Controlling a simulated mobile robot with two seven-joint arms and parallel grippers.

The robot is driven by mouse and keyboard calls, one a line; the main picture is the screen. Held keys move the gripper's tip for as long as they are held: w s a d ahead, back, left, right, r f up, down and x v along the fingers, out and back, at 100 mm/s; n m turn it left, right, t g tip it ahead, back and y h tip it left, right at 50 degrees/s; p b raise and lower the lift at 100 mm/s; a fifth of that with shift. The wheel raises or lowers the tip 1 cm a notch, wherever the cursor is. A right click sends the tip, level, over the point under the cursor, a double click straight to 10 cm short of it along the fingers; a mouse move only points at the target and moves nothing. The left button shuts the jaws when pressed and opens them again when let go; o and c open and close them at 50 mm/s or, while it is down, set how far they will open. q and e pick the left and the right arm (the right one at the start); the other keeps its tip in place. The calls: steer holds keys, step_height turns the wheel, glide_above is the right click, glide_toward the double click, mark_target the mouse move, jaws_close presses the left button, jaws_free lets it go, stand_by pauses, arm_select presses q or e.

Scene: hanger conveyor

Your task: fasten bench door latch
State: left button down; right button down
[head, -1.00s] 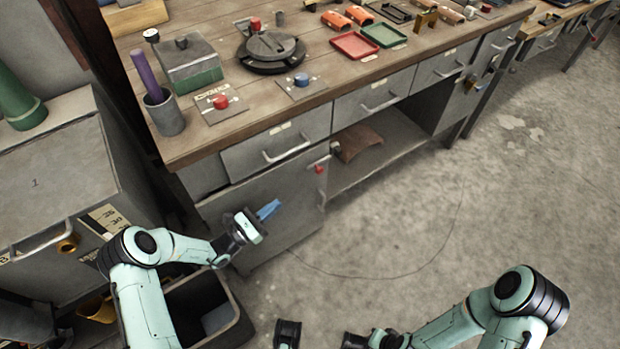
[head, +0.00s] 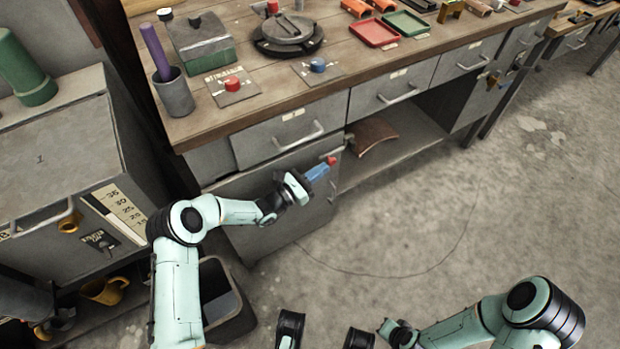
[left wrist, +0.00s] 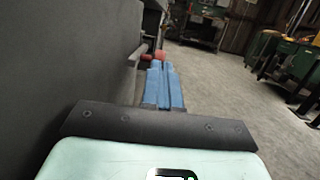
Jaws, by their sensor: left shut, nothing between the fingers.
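The grey bench door (head: 270,236) is at the left end of the workbench, under a drawer. The latch, with a red knob (head: 331,160), is at the door's upper right corner. My left gripper (head: 317,172) is shut and empty, its blue fingertips just below and left of the knob. In the left wrist view, the closed fingers (left wrist: 163,84) point at the red knob (left wrist: 161,55), close to the grey panel on the left. Contact with the knob cannot be told.
A drawer handle (head: 298,137) juts out just above the latch. An open shelf with a brown curved piece (head: 372,134) lies right of the door. A dark bin (head: 232,318) stands on the floor below my left arm.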

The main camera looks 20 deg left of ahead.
mark_target(334, 163)
arm_select(q)
steer(key=shift+w+d, duration=0.1)
stand_by(0.3)
